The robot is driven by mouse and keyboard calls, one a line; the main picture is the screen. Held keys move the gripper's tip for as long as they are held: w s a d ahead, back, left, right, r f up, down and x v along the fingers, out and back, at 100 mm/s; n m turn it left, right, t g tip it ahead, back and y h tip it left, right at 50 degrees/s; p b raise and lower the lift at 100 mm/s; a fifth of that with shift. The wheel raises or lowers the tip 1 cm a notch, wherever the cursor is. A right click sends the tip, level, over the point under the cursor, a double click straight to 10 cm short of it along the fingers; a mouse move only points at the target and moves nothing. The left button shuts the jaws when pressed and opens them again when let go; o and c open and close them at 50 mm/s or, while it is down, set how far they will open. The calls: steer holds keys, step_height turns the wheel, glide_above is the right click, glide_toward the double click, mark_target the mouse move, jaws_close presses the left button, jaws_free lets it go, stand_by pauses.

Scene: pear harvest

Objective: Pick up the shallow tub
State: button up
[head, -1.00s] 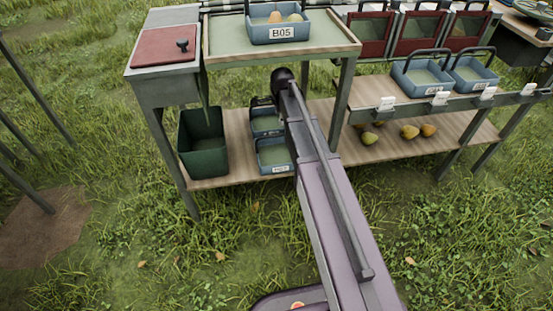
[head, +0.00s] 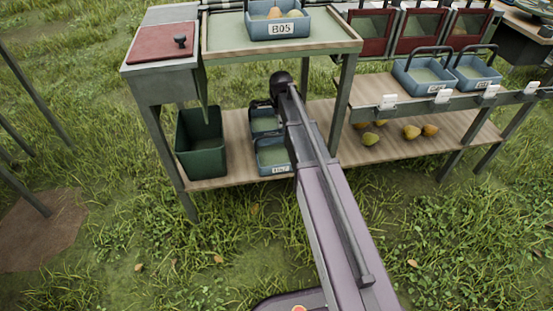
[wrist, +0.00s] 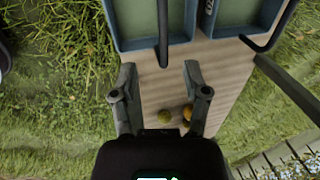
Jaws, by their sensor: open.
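Two shallow blue tubs with green-grey insides and dark handles sit on the low wooden shelf in the head view, a front one (head: 273,170) and a back one (head: 252,118). I cannot tell which one the task names. In the wrist view, two tubs show at the top edge, a left one (wrist: 148,44) with an upright bar at its near side and a right one (wrist: 240,34). My gripper (wrist: 160,70) is open and empty, its fingers short of the left tub, with that bar ahead between them. The arm hides the gripper in the head view.
A dark green bin (head: 201,150) stands left of the tubs. Several pears (head: 411,131) lie on the shelf to the right. Table legs (head: 341,118) and a front rail (head: 460,99) surround the shelf. More tubs (head: 425,78) stand above. Grass in front is open.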

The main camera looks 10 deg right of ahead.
mark_target(277, 135)
steer(key=shift+w+f+b, duration=0.2)
steer(key=shift+f+b, duration=0.7)
steer(key=shift+f, duration=0.1)
steer(key=shift+w+f+b, duration=0.2)
steer(key=shift+f+b, duration=0.65)
steer(key=shift+f, duration=0.1)
steer(key=shift+w+f+b, duration=0.2)
steer(key=shift+f+b, duration=0.7)
steer(key=shift+f, duration=0.1)
steer(key=shift+w+a+f+b, duration=0.1)
steer(key=shift+w+f+b, duration=0.15)
steer(key=shift+f+b, duration=0.6)
steer(key=shift+w+d+f+b, duration=0.1)
steer(key=shift+w+f+b, duration=0.1)
steer(key=shift+f+b, duration=0.65)
steer(key=shift+w+a+f+b, duration=0.1)
steer(key=shift+w+f+b, duration=0.15)
steer(key=shift+f+b, duration=0.6)
steer(key=shift+r, duration=0.1)
jaws_close()
